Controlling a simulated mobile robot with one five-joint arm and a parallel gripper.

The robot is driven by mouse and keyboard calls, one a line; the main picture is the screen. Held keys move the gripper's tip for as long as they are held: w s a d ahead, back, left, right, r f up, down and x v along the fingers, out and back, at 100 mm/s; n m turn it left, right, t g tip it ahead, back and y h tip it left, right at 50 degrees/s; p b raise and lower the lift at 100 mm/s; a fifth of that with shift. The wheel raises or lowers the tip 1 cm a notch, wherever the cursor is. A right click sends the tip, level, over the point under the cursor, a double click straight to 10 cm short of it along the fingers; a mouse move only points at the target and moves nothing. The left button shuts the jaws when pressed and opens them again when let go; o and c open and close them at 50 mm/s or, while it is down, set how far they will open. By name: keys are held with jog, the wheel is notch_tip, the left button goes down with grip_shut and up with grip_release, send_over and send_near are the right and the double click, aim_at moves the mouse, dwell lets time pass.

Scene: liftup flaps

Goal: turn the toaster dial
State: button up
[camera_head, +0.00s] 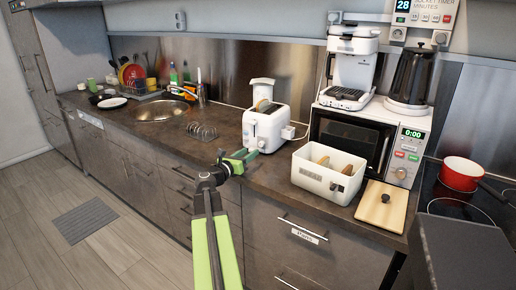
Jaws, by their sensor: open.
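The white toaster (266,127) stands on the dark counter (222,142), left of the microwave. Something brown like bread shows at its top slot, under a raised white part. A small dark mark is on its front face, but the dial is too small to make out. My gripper (245,156) is at the end of my green and black arm, at the counter's front edge. Its green fingers are open and empty. They appear just in front of and below the toaster's left front; I cannot tell whether they touch it.
A white bin (328,175) with bread and a wooden lid (382,206) sit right of the toaster. A microwave (366,142) carries a coffee maker (350,68) and a kettle (411,76). A wire rack (202,132) lies left, near the sink (161,110). A red pot (461,173) is far right.

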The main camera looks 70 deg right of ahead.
aim_at(260, 145)
jog(key=x, duration=0.7)
jog(key=shift+d, duration=0.15)
grip_shut()
